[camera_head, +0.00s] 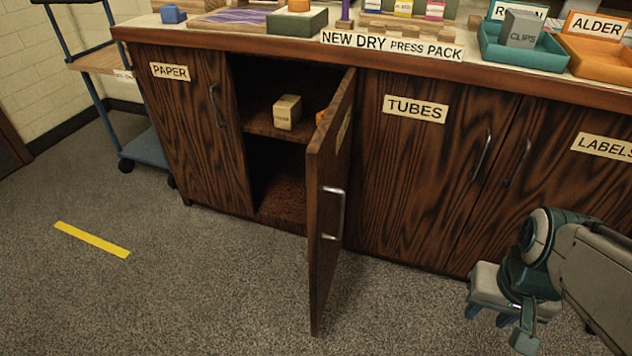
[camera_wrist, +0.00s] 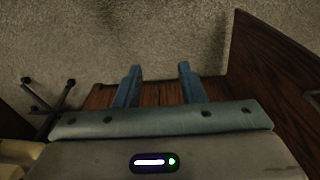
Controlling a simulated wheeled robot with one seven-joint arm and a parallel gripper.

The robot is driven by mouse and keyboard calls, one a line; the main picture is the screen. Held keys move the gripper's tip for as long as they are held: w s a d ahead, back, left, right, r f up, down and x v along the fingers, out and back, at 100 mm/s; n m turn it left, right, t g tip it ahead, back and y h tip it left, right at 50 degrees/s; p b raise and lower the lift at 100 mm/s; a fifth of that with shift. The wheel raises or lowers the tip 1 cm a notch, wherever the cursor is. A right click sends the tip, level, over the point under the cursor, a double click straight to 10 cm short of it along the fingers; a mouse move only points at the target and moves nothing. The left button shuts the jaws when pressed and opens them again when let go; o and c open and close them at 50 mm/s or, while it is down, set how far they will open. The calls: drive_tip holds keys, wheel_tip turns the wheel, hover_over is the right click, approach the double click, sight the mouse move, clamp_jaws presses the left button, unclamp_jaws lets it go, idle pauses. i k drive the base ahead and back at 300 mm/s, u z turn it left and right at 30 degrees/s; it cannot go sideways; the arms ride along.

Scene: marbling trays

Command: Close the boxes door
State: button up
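The open cabinet door (camera_head: 330,195) is dark wood with a metal bar handle (camera_head: 333,213). It stands swung out from the cabinet between the PAPER and TUBES doors, roughly square to the front. My gripper (camera_head: 492,312) is low at the right, in front of the cabinet and well apart from the open door. In the wrist view its two blue fingers (camera_wrist: 157,85) are spread with nothing between them.
The PAPER door (camera_head: 190,125), TUBES door (camera_head: 415,160) and LABELS door (camera_head: 570,180) are shut. The counter (camera_head: 390,62) above holds trays and blocks. A wheeled blue cart (camera_head: 145,148) stands at the left. Carpet with a yellow strip (camera_head: 92,239) is clear in front.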

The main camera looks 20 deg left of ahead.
sight(327, 155)
drive_tip(key=u, duration=1.05)
drive_tip(key=i, duration=0.2)
drive_tip(key=u, duration=0.2)
